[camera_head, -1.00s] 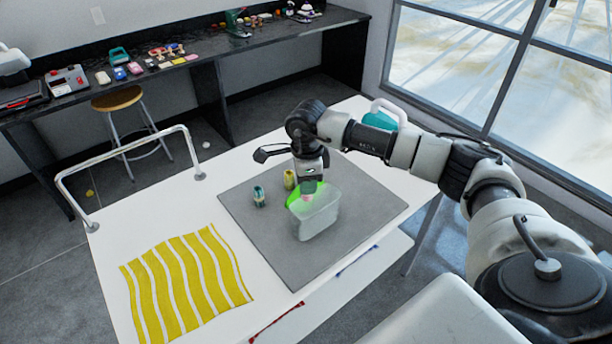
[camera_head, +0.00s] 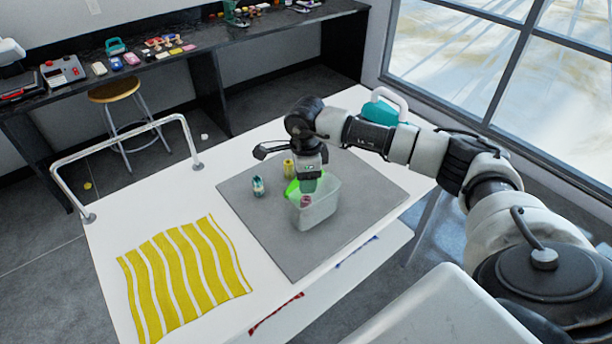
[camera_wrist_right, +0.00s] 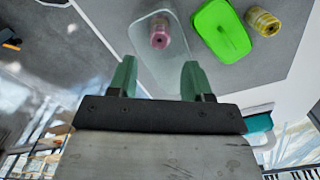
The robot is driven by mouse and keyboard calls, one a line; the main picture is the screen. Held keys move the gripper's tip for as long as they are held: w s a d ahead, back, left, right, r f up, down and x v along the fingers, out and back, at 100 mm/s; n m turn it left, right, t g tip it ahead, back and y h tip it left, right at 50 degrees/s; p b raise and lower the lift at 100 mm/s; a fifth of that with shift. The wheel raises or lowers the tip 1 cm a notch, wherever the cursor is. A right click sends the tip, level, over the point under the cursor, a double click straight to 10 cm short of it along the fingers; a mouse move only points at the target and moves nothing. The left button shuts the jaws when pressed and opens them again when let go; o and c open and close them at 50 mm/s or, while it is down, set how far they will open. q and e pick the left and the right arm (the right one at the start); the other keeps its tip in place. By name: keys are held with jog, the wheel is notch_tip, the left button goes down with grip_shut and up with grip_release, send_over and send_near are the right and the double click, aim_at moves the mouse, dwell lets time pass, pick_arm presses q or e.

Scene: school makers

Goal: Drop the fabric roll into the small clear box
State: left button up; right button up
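The small clear box (camera_head: 322,209) stands on the grey mat, and it also shows in the right wrist view (camera_wrist_right: 172,70). A pink fabric roll (camera_head: 305,201) shows through the box wall; in the right wrist view the roll (camera_wrist_right: 160,36) lies inside the box near its far end. My right gripper (camera_head: 309,184) is over the box. My left gripper is not in view.
A green lid (camera_wrist_right: 222,30) lies right beside the box. A yellow roll (camera_head: 289,168) and a teal roll (camera_head: 258,187) stand on the grey mat (camera_head: 290,255). Yellow striped fabric (camera_head: 185,275) covers the table's front left. A teal-and-white item (camera_head: 380,112) is at the back right.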

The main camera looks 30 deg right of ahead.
jog(key=shift+o, duration=0.6)
